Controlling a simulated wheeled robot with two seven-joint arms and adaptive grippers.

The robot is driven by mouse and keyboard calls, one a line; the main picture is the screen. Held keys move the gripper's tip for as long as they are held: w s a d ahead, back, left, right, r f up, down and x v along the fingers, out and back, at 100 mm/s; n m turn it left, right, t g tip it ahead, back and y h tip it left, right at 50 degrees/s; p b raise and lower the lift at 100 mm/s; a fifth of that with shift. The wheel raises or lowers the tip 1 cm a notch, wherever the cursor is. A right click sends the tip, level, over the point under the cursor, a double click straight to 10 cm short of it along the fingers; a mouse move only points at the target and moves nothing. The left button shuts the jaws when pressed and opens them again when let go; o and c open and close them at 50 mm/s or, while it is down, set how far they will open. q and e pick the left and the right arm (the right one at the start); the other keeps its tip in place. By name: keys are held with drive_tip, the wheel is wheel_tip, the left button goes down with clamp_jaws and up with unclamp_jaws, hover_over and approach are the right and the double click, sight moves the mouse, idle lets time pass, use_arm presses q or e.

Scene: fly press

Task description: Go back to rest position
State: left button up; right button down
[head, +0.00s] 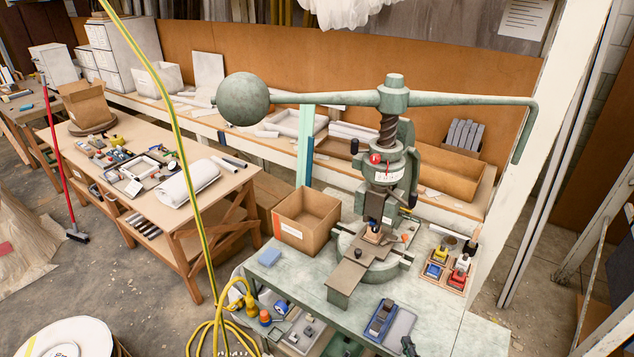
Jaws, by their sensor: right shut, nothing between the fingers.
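The green fly press (406,168) stands upright on the pale green bench (450,325). Its ball weight (243,99) is at the left end of the lever (455,99), and the handle (525,135) hangs down at the right end. My right gripper (409,346) shows only as a small dark tip at the bottom edge, in front of the press and beside the grey tray. It is shut and empty, apart from the press. The rest of it is cut off by the frame. My left gripper is not in view.
On the bench are an open cardboard box (307,215), a blue sponge (269,257), a grey tray (399,328) with a blue-grey tool and a wooden tray (437,284) of coloured blocks. A yellow-green cable (170,92) hangs at left. A white post (540,150) stands at right.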

drive_tip(key=s+d+f+m+g+h, duration=0.1)
drive_tip(key=s+d+f+m+g, duration=0.25)
drive_tip(key=s+m, duration=0.4)
drive_tip(key=s+d+f+m+g+h, duration=0.15)
drive_tip(key=s+m+g, duration=0.3)
drive_tip(key=s, duration=0.55)
drive_tip(key=s+d+f+m+g, duration=0.3)
drive_tip(key=s+m+g, duration=0.2)
drive_tip(key=s, duration=0.4)
wheel_tip(320, 180, down, 28)
drive_tip(key=s+a+g, duration=0.1)
drive_tip(key=s, duration=0.1)
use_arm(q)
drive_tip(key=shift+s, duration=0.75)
use_arm(e)
drive_tip(key=s+f+n+g, duration=0.1)
drive_tip(key=s+f, duration=1.8)
drive_tip(key=s, duration=0.1)
drive_tip(key=shift+a+f, duration=0.15)
drive_tip(key=c, duration=2.7)
unclamp_jaws()
drive_tip(key=shift+y, duration=0.25)
drive_tip(key=shift+c, duration=0.2)
